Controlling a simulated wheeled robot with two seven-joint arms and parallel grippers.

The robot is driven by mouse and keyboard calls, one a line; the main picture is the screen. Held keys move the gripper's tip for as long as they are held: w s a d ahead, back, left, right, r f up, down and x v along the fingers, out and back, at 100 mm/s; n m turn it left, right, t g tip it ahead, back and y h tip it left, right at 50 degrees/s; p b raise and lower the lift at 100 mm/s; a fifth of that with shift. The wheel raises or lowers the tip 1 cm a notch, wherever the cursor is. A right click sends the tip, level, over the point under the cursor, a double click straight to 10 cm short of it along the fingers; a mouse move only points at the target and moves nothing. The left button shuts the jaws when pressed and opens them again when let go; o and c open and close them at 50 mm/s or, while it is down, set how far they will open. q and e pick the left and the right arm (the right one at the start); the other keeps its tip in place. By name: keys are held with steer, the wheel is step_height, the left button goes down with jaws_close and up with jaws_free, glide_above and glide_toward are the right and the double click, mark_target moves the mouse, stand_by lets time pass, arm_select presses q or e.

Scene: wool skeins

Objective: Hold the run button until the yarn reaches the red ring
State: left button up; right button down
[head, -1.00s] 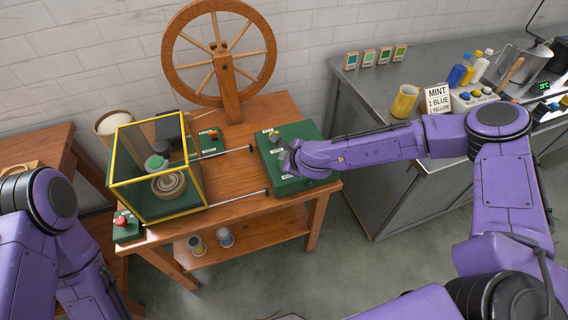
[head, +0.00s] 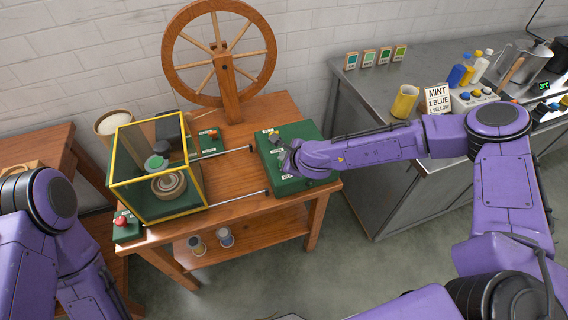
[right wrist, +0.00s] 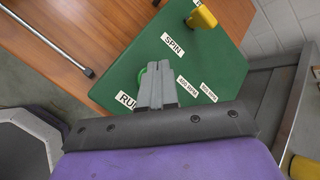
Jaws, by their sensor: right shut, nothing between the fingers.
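A green control box (head: 310,133) sits at the right end of the wooden table. My right gripper (right wrist: 157,72) is shut and empty, its tips at the green run button (right wrist: 146,71). The fingers hide most of the button and part of its "RUN" label (right wrist: 125,100); I cannot tell whether it is pressed down. A yellow-framed clear case (head: 155,216) holds a round tan coil or spool (head: 168,185) under a green-topped part (head: 155,163). I cannot make out a red ring or the yarn's edge. My left gripper is out of view.
A yellow knob (right wrist: 203,17) stands by the "SPIN" label. Metal rods (head: 238,197) run between case and control box. A red button (head: 122,220) sits at the table's front left. A large wooden wheel (head: 167,60) stands behind. A grey counter (head: 375,100) is at right.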

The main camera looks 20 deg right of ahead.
steer(key=shift+f+b, duration=0.4)
steer(key=shift+f, duration=0.05)
